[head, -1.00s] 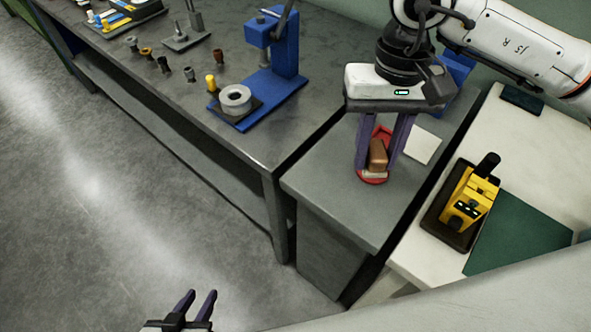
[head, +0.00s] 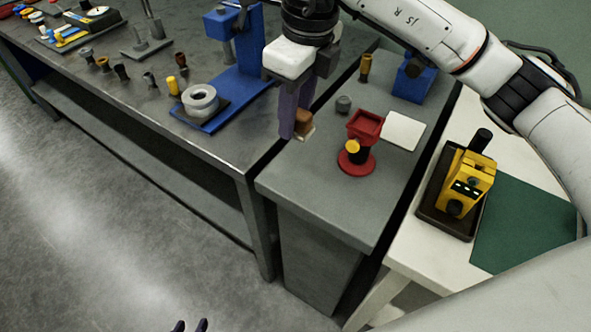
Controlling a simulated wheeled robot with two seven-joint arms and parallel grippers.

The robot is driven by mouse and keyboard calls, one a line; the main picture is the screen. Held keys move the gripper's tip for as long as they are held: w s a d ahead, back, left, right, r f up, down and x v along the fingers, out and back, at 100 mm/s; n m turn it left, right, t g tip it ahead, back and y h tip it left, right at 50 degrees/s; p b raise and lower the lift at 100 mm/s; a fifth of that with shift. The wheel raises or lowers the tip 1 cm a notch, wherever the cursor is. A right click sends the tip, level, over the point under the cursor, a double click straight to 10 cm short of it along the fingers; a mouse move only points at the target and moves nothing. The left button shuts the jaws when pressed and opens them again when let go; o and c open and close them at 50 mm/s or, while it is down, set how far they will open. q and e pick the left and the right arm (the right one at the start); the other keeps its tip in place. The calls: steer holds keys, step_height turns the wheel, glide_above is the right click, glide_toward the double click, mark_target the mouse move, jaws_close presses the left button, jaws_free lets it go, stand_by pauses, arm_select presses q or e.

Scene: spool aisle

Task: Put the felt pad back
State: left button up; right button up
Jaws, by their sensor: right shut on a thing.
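My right gripper (head: 291,128) is shut on a small brown block with a pale underside, which looks like the felt pad (head: 304,120). It holds the pad over the left part of the grey cabinet top (head: 330,215), near the gap to the long bench. The pad appears raised; the exact height is hard to tell. A red stand (head: 357,160) with an open red tray-like top and a yellow knob stands to the right, apart from the gripper. My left gripper (head: 190,326) shows only two separated fingertips at the bottom edge, with nothing visible between them.
A flat white square (head: 405,131), a grey knob (head: 343,104), a brass piece (head: 365,67) and a blue block (head: 413,80) are on the cabinet. A blue press (head: 235,85) stands on the bench. A yellow device (head: 466,185) stands on the white table.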

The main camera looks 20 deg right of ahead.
mark_target(293, 167)
step_height(293, 167, down, 10)
steer(key=shift+r, duration=0.1)
stand_by(0.4)
steer(key=shift+f, duration=0.25)
steer(key=o, duration=1)
steer(key=r, duration=0.8)
steer(key=s+d+r, duration=0.1)
steer(key=r, duration=0.3)
steer(key=shift+r, duration=0.15)
